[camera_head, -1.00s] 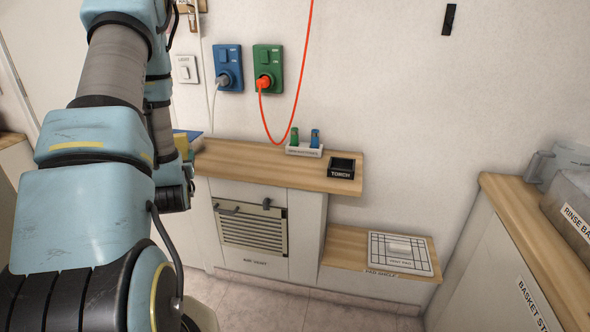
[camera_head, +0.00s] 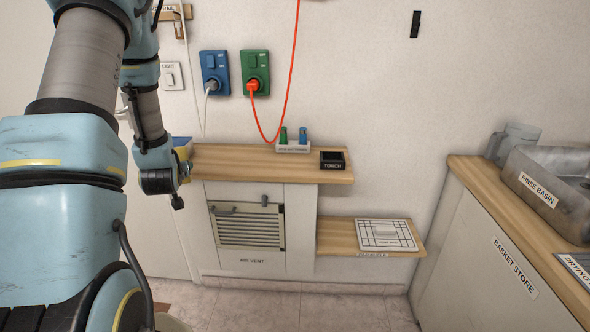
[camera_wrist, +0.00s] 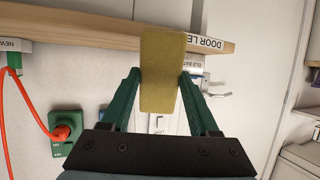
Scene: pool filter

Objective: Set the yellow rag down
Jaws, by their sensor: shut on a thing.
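The yellow rag (camera_wrist: 162,70) is a flat, dull yellow strip in the wrist view. My gripper (camera_wrist: 162,82) is shut on it, with one green finger at each side. The rag stands out past the fingertips and hides part of the wooden ledge and wall behind it. In the head view my arm's end hangs at the left, in front of the wooden counter (camera_head: 240,160). The rag cannot be made out for certain there.
The counter carries a small holder (camera_head: 293,148) with green and blue items and a black torch tray (camera_head: 332,160). A red cord (camera_head: 289,80) hangs from above to the green socket (camera_head: 255,72). A lower shelf (camera_head: 338,238) bears a white gridded pad (camera_head: 387,235). A rinse basin (camera_head: 545,185) stands right.

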